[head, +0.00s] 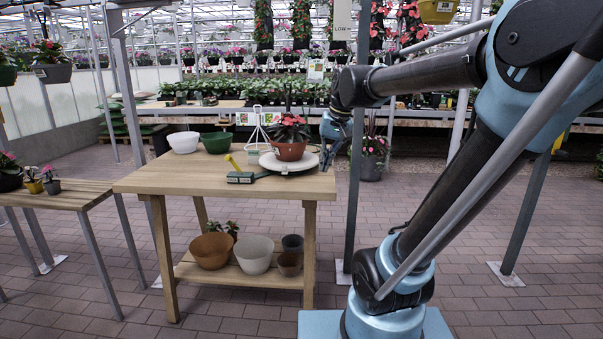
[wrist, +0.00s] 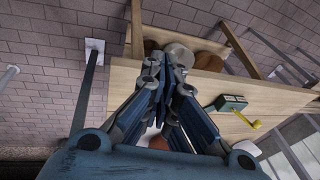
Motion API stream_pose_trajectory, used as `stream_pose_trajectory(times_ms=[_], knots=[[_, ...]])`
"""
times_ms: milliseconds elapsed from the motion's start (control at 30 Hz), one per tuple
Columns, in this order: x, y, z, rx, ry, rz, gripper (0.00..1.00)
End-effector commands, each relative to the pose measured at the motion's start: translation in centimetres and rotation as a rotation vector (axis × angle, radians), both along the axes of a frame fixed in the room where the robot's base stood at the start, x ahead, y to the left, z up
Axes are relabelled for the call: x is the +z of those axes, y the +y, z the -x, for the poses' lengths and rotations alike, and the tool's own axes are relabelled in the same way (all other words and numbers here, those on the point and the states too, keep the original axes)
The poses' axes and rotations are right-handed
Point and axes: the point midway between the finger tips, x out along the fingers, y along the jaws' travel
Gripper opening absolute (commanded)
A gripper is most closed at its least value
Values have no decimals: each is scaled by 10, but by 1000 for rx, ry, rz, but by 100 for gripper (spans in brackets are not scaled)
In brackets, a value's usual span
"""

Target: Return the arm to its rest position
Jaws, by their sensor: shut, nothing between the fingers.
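My arm reaches in from the right, bent at the elbow. A terracotta pot with a red-leaved plant (head: 290,150) stands on a pale round stand just left of the gripper. I cannot tell the exact gap between them. The pot is mostly hidden behind the fingers in the wrist view.
A green scale-like tool with a yellow handle (head: 241,177) lies on the table, with white (head: 184,142) and green (head: 216,142) bowls behind it. Several pots stand on the lower shelf. A metal post (head: 357,150) rises close beside the gripper. A smaller table (head: 75,196) stands at left.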

Motion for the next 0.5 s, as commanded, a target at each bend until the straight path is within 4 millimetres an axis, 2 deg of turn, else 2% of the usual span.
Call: stream_pose_trajectory(times_ms=[33, 200, 500], knots=[[-13, -12, 15, -3, -2, 15, 0], [-58, -48, 60, 0, -11, 74, 0], [-143, -97, 135, 5, -11, 173, 0]])
